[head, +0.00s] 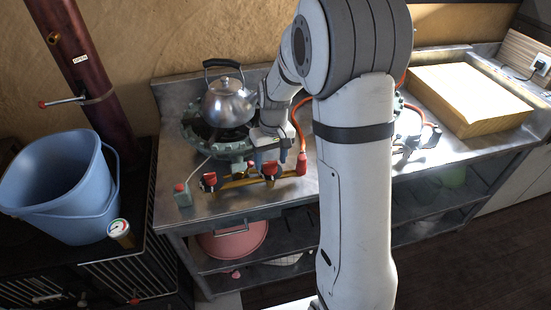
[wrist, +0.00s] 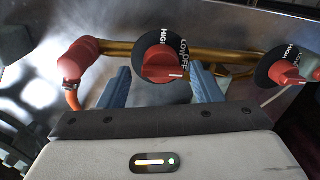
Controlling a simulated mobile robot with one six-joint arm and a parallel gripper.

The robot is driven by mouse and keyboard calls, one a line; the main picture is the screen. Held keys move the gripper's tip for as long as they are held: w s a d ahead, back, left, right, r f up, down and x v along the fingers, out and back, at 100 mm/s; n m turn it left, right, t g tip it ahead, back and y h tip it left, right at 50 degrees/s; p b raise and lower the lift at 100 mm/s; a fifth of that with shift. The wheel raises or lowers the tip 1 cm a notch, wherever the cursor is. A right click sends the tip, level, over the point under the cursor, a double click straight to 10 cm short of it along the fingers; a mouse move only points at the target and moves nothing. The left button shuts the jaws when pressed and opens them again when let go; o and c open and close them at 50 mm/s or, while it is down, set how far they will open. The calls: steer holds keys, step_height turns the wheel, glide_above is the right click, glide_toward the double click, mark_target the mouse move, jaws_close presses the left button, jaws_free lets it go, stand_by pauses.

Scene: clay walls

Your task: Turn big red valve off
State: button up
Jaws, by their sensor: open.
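Two red valve knobs sit on a brass pipe at the stove front. The right one in the head view (head: 270,169) is the middle one in the wrist view (wrist: 163,62). Its black dial reads HIGH, LOW and OFF, and a white mark shows on the knob's lower right. The other knob (head: 209,180) is at the right of the wrist view (wrist: 287,73). Both look similar in size. My gripper (head: 274,153) is open, its blue-grey fingers (wrist: 160,76) on either side of the middle knob. I cannot tell whether they touch it.
A steel kettle (head: 228,102) stands on the burner behind the knobs. An orange hose joins a red connector (head: 302,164) beside the gripper. A small green box (head: 182,195) is at the counter's left front. Blue buckets (head: 60,190) stand left, and a wooden block (head: 470,100) lies right.

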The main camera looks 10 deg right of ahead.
steer(key=r, duration=0.7)
steer(key=shift+d, duration=0.3)
steer(key=shift+r, duration=0.15)
steer(key=s+r+m+t+p, duration=0.1)
steer(key=s+r, duration=0.3)
steer(key=s, duration=0.7)
steer(key=s+r+m+t+p, duration=0.1)
steer(key=s+r+p, duration=0.2)
steer(key=s, duration=0.8)
step_height(320, 180, up, 2)
steer(key=shift+r+t+h, duration=0.1)
steer(key=shift+t+h, duration=0.3)
steer(key=shift+d, duration=0.45)
stand_by(0.8)
